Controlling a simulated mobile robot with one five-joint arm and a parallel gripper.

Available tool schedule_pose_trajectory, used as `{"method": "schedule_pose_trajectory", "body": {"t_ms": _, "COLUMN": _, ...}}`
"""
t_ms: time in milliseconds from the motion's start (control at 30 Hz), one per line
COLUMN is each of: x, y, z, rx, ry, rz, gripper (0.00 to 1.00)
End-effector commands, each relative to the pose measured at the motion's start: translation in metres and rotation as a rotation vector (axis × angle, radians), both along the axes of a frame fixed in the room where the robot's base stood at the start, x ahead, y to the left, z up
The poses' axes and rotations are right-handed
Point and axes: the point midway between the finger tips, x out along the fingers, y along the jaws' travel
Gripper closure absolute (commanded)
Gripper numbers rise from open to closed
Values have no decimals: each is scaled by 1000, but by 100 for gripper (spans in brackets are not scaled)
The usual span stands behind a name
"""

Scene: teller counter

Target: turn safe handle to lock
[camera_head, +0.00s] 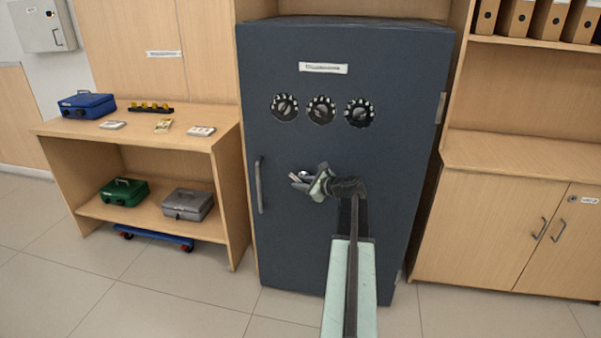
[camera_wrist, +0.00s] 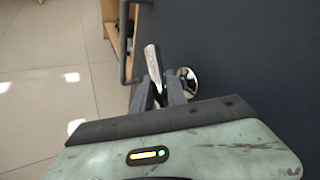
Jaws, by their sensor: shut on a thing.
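The dark blue-grey safe (camera_head: 345,145) stands upright in the middle of the head view with its door facing me. Its short silver turning handle (camera_wrist: 153,66) sticks out from a round metal hub (camera_wrist: 188,82) on the door. In the head view the handle (camera_head: 296,176) shows only in part beside my gripper. My gripper (camera_head: 302,182) is at the middle of the door, and in the wrist view its fingers (camera_wrist: 161,92) are shut on the handle. The handle points away from the hub toward the left, tilted. The part between the fingers is hidden.
A vertical grey pull bar (camera_head: 259,186) is on the door's left side. Three dials (camera_head: 321,110) sit above my gripper. A wooden shelf unit (camera_head: 226,150) with cash boxes stands at left, a wooden cabinet (camera_head: 500,215) at right. The tiled floor (camera_head: 215,310) in front is clear.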

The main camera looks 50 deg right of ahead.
Motion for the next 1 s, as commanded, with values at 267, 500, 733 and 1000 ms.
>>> {"method": "schedule_pose_trajectory", "body": {"t_ms": 267, "x": 0, "y": -1, "z": 9, "rx": -138, "ry": 218, "rz": -3, "gripper": 100}}
{"method": "schedule_pose_trajectory", "body": {"t_ms": 500, "x": 1, "y": -2, "z": 6, "rx": -242, "ry": 382, "rz": -4, "gripper": 100}}
{"method": "schedule_pose_trajectory", "body": {"t_ms": 733, "x": 1, "y": -1, "z": 3, "rx": -310, "ry": 493, "rz": -5, "gripper": 100}}
{"method": "schedule_pose_trajectory", "body": {"t_ms": 1000, "x": 2, "y": -1, "z": 2, "rx": -349, "ry": 556, "rz": -4, "gripper": 100}}
